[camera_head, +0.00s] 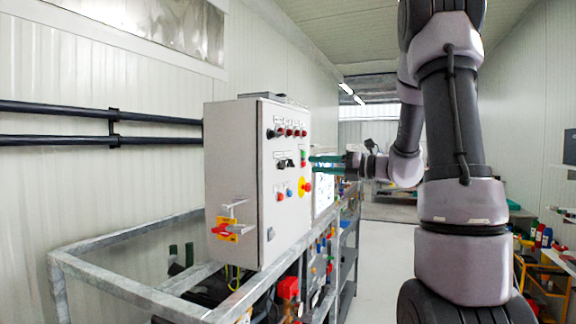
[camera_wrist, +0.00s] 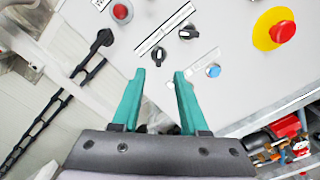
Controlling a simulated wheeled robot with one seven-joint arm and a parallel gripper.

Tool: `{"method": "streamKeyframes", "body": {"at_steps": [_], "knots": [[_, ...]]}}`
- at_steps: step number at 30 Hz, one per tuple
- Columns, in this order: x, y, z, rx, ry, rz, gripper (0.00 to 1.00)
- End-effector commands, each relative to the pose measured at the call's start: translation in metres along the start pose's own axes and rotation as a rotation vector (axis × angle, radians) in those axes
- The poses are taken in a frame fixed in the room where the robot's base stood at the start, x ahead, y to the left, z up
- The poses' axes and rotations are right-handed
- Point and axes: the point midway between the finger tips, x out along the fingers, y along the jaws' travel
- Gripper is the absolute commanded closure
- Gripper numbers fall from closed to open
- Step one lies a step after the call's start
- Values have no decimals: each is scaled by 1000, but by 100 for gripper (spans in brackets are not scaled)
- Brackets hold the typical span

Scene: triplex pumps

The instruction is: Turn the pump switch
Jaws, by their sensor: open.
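The pump switch appears to be one of two black rotary switches on the light grey control panel; I cannot read which label is which. In the wrist view one black switch (camera_wrist: 158,56) sits just beyond and between my fingertips, and the other black switch (camera_wrist: 187,32) is up and to the right. In the head view black switches (camera_head: 286,163) show on the panel face. My gripper (camera_wrist: 159,73) is open and empty, its two green fingers pointing at the panel. It also shows in the head view (camera_head: 314,161), right of the panel face. I cannot tell whether the fingertips touch the panel.
A red emergency stop on a yellow disc (camera_wrist: 284,32), a blue button (camera_wrist: 213,70), a red button (camera_wrist: 120,11) and a black lever-like knob (camera_wrist: 103,39) surround the switches. The control box (camera_head: 235,165) stands on a metal frame (camera_head: 130,285). The aisle floor (camera_head: 376,262) is clear.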

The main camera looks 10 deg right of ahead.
Motion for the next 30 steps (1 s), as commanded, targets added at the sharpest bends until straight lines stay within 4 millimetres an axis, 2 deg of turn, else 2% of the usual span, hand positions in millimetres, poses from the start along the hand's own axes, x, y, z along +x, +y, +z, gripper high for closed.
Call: {"method": "streamKeyframes", "body": {"at_steps": [9, 15, 20, 27, 28, 30], "knots": [[61, 1, -2, -5, 7, 3, 56], [87, 1, -2, -6, 6, 1, 56], [96, 1, -2, -5, 5, 1, 56], [97, 1, -2, -5, 5, 0, 56], [96, 1, -2, -5, 5, 0, 60], [96, 1, -2, -5, 5, 0, 87]]}}
